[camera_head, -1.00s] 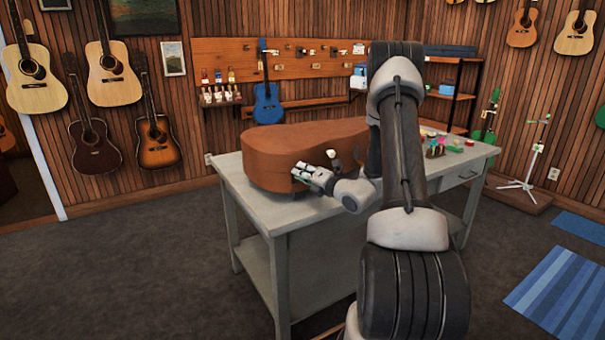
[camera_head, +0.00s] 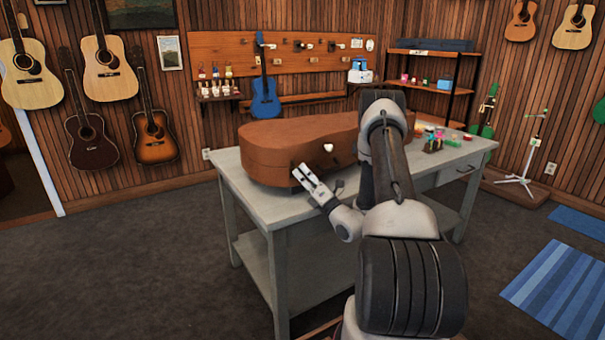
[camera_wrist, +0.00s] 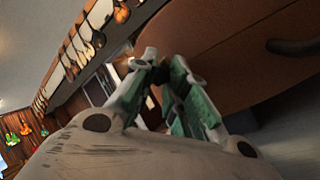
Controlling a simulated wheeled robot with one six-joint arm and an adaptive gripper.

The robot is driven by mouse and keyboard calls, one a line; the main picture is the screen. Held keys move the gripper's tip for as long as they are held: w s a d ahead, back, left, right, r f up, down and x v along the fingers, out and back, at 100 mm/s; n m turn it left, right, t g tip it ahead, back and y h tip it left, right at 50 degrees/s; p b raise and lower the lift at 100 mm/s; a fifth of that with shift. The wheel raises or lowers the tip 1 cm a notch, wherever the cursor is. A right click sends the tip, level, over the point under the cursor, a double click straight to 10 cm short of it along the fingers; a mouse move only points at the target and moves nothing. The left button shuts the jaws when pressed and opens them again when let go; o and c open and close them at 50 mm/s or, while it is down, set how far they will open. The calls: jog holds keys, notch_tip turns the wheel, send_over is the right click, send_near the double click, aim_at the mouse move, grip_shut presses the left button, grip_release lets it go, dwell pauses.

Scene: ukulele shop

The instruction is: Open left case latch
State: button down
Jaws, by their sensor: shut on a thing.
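A brown instrument case (camera_head: 290,145) lies on the grey bench, its lid down. My gripper (camera_head: 299,172) is at the lower left part of the case's front side, its fingers angled up and left. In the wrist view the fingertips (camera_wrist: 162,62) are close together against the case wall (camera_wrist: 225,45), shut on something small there. The left latch itself is hidden by the fingers and cannot be made out. A small white fitting (camera_head: 328,147) shows on the case front, right of my gripper. A dark curved handle (camera_wrist: 293,47) shows in the wrist view.
The grey bench (camera_head: 262,205) has a narrow bare strip in front of the case. Small colourful items (camera_head: 436,140) stand at its right end. A blue ukulele (camera_head: 265,98) hangs behind. The floor left of the bench is clear.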

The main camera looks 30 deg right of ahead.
jog(key=shift+d+f, duration=0.1)
dwell(0.4)
jog(key=c, duration=1.4)
grip_release()
jog(key=shift+o, duration=0.2)
notch_tip(320, 180, up, 10)
